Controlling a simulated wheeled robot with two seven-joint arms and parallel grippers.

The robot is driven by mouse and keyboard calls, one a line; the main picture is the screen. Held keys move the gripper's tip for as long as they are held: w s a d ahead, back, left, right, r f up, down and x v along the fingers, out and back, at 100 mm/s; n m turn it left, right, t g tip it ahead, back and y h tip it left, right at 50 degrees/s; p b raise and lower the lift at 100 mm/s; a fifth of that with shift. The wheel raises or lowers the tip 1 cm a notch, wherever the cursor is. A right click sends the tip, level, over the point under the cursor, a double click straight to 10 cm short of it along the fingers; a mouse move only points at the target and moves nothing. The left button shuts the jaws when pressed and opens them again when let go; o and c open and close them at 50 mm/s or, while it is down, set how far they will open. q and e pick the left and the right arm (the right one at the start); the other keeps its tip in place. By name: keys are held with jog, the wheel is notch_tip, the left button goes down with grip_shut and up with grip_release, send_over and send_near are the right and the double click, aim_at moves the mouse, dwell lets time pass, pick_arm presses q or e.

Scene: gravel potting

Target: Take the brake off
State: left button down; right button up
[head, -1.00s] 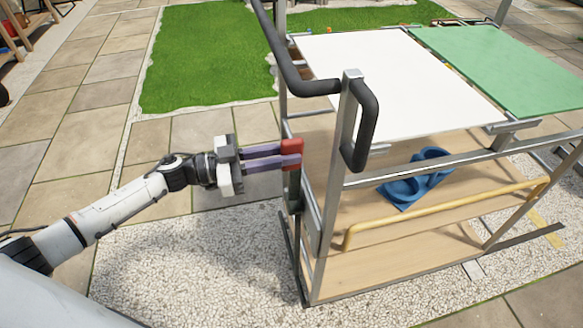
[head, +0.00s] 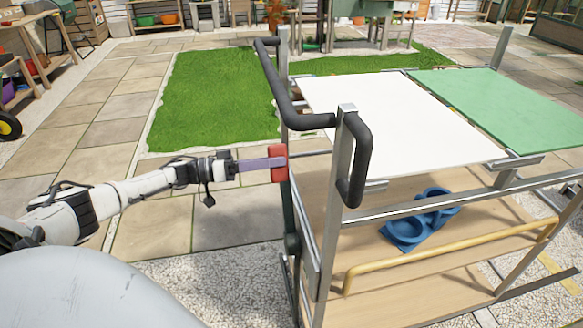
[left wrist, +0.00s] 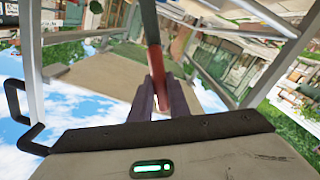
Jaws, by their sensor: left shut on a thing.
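A cart with a black push handle (head: 357,170) stands in front of me. A lever with a red grip (head: 279,164) and a dark shaft (head: 287,210) stands nearly upright at the cart's near left side. My left gripper (head: 277,163) reaches in from the left and is shut on the red grip. In the left wrist view the red lever (left wrist: 151,35) runs down between the purple fingers of my left gripper (left wrist: 155,92). The lever's lower end is partly hidden by the cart frame. My right gripper is not in view.
The cart carries a white top (head: 385,112), a green panel (head: 500,105) and a wooden shelf (head: 365,225) with a blue item (head: 405,232). A yellow bar (head: 450,255) crosses its side. Paving (head: 160,240) left of the cart is clear.

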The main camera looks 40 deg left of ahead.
pick_arm(q)
jog(key=shift+a, duration=0.25)
jog(key=c, duration=1.7)
grip_release()
jog(key=shift+f, duration=0.15)
jog(key=v, duration=1)
jog(key=shift+s+a, duration=0.1)
